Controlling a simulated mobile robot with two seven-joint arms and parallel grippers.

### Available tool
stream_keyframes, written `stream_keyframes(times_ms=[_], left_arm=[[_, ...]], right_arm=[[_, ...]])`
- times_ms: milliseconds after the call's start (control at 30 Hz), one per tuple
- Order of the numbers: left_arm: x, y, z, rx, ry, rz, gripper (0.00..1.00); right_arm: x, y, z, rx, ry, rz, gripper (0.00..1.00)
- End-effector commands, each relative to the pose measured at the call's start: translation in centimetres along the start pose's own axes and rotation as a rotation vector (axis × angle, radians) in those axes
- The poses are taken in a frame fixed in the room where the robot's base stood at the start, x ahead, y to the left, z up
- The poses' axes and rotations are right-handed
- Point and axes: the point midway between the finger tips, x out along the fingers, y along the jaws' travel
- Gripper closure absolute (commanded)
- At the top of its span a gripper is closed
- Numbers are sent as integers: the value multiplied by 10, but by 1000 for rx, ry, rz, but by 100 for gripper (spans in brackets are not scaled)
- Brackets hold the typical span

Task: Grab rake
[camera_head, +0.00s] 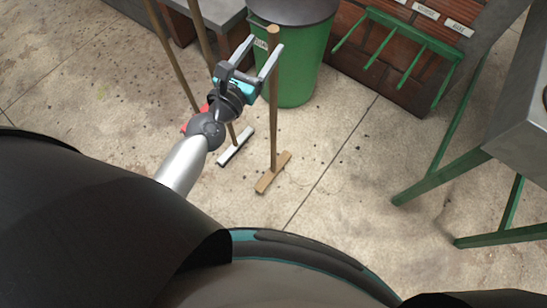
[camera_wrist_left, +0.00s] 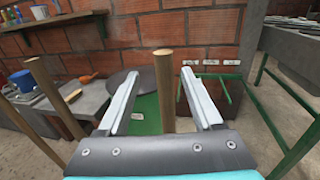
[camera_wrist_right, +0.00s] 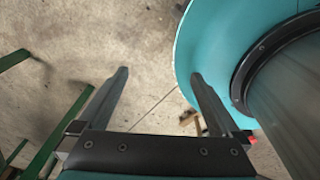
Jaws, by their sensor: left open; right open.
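The rake with the wooden pole (camera_head: 273,110) and flat wooden head (camera_head: 273,172) stands nearly upright on the floor. My left gripper (camera_head: 266,45) is open near the upper end of this pole. In the left wrist view the pole (camera_wrist_left: 163,90) shows between the two open fingers (camera_wrist_left: 160,88); I cannot tell whether it touches them. My right gripper (camera_wrist_right: 160,78) is open and empty, over the floor. It is outside the head view. A small wooden piece (camera_wrist_right: 190,119) shows beyond it, perhaps the rake's head.
A green bin (camera_head: 305,65) with a dark lid stands behind the rake. Two more poles lean at its left, one with a white-and-black head (camera_head: 237,147), one with a red part. A green wall rack (camera_head: 410,45) is at the back right; a green-legged metal table (camera_head: 515,130) stands at right.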

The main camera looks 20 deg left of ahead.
Motion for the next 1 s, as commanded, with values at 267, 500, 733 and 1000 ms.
stream_keyframes(times_ms=[267,500,733,1000], left_arm=[[22,0,0,1,0,1,33],[45,-4,1,-1,-2,0,33],[70,-6,0,-1,0,1,33],[74,-6,0,0,1,0,33]], right_arm=[[-1,-2,6,-2,-11,-3,0],[-2,-3,6,-2,-10,-4,0],[1,-2,2,-1,-5,-3,0],[1,-1,-5,0,7,-1,0]])
